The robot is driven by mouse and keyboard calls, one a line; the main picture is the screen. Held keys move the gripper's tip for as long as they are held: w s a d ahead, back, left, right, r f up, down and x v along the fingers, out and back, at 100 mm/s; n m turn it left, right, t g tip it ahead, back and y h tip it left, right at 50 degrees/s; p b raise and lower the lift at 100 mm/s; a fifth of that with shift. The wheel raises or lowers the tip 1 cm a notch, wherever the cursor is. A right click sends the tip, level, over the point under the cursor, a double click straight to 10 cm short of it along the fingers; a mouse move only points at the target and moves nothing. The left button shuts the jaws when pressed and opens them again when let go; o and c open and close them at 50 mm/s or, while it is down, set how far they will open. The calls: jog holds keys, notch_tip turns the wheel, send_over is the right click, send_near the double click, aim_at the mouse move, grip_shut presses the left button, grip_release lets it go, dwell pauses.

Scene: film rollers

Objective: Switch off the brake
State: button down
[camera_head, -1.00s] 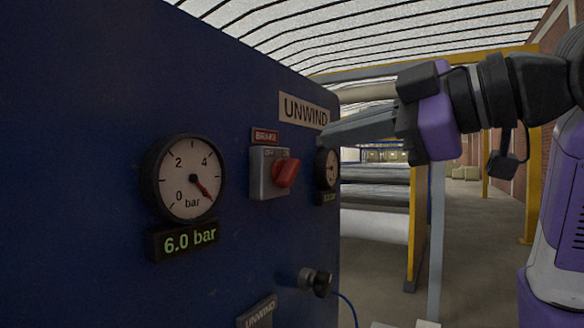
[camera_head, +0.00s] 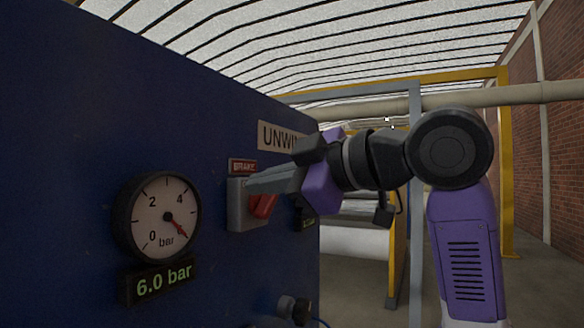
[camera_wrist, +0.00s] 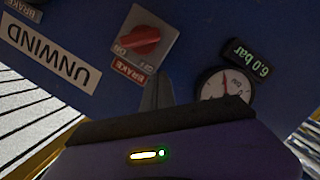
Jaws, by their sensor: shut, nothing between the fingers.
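The brake switch is a grey box (camera_head: 236,211) with a red rotary knob (camera_head: 262,206), under a red BRAKE label (camera_head: 242,166) on the blue panel. My gripper (camera_head: 252,184) is shut and empty, its fingers pointing left across the upper part of the switch and hiding part of the knob. In the wrist view, which is upside down, the red knob (camera_wrist: 141,40) sits on the grey box (camera_wrist: 153,22), with ON and OFF marks beside it. The shut fingertips (camera_wrist: 157,80) are near the BRAKE label and appear apart from the knob.
A round pressure gauge (camera_head: 159,217) with a 6.0 bar display (camera_head: 163,281) is left of the switch. An UNWIND sign (camera_head: 282,136) is above it. A black knob (camera_head: 294,309) sticks out low on the panel. Yellow and grey frame posts stand behind my arm.

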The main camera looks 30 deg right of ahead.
aim_at(267, 204)
jog(key=shift+w+d+f, duration=0.65)
jog(key=shift+f, duration=0.2)
jog(key=shift+w+d+f+p, duration=0.35)
jog(key=shift+d+f+p, duration=0.05)
jog(key=shift+f, duration=0.25)
